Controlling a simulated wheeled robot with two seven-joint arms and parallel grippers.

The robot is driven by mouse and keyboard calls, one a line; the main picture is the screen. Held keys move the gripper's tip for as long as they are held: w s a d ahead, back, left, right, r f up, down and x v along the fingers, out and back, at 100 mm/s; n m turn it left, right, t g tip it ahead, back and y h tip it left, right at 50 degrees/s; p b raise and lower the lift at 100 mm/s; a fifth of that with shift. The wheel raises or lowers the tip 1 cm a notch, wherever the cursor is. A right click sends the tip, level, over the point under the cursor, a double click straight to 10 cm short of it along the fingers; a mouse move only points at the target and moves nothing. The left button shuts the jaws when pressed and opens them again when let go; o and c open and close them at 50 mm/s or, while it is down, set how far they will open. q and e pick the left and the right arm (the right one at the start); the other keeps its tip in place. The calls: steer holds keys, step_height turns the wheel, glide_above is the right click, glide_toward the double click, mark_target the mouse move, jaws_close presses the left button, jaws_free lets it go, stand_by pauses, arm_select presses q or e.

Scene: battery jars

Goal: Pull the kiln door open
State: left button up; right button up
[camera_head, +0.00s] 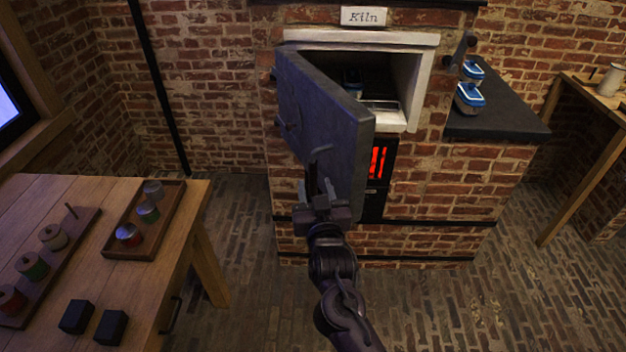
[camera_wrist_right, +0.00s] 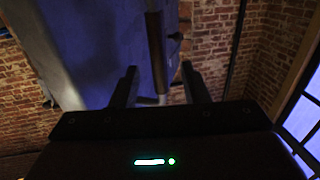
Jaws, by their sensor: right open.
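The grey kiln door (camera_head: 330,115) stands swung out from the kiln's opening, hinged at the left. The opening (camera_head: 395,75) shows a dark inside with a rack and a small jar-like thing, partly hidden by the door. The door's dark bar handle (camera_head: 316,165) is upright on its outer face; it also shows in the right wrist view (camera_wrist_right: 155,45). My right gripper (camera_head: 317,188) is open at the handle's lower end. In the wrist view the handle's end lies between the two spread fingers; I cannot tell whether they touch it. My left gripper is out of view.
A red glow (camera_head: 376,162) shows below the opening. A wooden table (camera_head: 60,215) with jars in trays stands at the left. The floor between is clear.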

steer(key=s, duration=0.3)
steer(key=shift+d, duration=0.1)
